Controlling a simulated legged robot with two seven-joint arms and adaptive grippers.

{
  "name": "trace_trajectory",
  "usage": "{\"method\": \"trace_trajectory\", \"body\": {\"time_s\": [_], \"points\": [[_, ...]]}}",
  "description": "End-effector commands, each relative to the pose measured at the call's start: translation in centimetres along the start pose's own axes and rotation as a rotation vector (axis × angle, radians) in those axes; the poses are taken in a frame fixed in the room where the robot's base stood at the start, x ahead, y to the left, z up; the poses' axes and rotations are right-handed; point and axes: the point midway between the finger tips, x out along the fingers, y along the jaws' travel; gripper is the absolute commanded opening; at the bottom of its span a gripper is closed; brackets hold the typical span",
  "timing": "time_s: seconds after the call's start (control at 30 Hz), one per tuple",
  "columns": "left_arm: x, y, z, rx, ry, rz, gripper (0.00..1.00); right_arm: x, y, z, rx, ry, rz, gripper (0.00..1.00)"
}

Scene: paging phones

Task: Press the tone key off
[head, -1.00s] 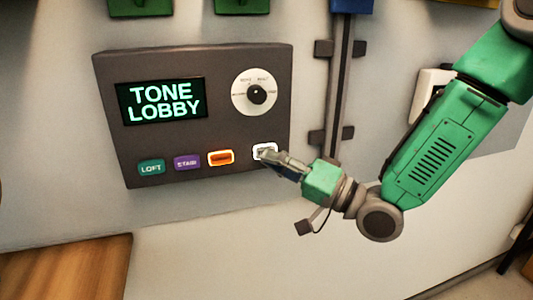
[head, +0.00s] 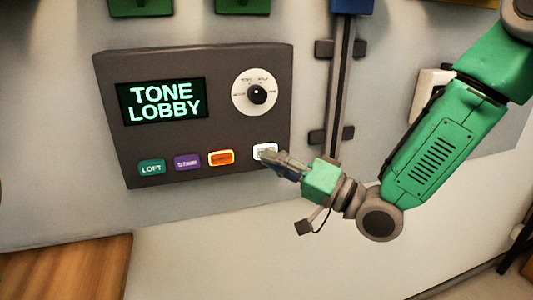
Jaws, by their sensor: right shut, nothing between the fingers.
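The dark paging panel (head: 215,115) is on the wall, and its screen (head: 162,102) reads "TONE LOBBY" in lit green letters. A white key (head: 264,149) sits at the right end of the key row; its label is too small to read and its lower part is hidden by my gripper. My right gripper (head: 265,156) is shut and empty, its tip at the white key's lower edge. I cannot tell whether it touches. An orange key (head: 221,158) with a bright border, a purple "STAIR" key (head: 187,162) and a teal "LOFT" key (head: 152,167) are to the left. My left gripper is not in view.
A round dial (head: 255,92) with a black knob is above the white key. A vertical rail (head: 341,80) runs on the wall right of the panel. A white wall box (head: 430,97) is behind my right arm. A wooden surface (head: 65,268) is at lower left.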

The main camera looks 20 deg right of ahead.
Motion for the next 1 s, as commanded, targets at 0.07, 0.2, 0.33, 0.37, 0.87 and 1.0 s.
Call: {"method": "trace_trajectory", "body": {"time_s": [0.07,0.2,0.33,0.37,0.87,1.0], "points": [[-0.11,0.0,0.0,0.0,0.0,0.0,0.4,0.2,0.05,-0.17,0.0,0.0,0.0,0.0],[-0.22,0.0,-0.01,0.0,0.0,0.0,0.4,0.53,0.16,-0.39,0.001,0.0,-0.001,0.0],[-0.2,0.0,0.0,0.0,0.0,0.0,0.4,0.54,0.2,-0.39,0.001,0.0,-0.001,0.0],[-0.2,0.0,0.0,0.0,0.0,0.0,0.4,0.54,0.2,-0.4,0.001,0.001,-0.001,0.0],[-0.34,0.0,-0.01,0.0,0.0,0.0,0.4,-0.1,-0.25,0.03,0.0,0.001,0.0,0.0],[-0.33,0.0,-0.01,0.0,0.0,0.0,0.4,-0.08,-0.23,0.04,0.0,0.0,0.0,0.0]]}}
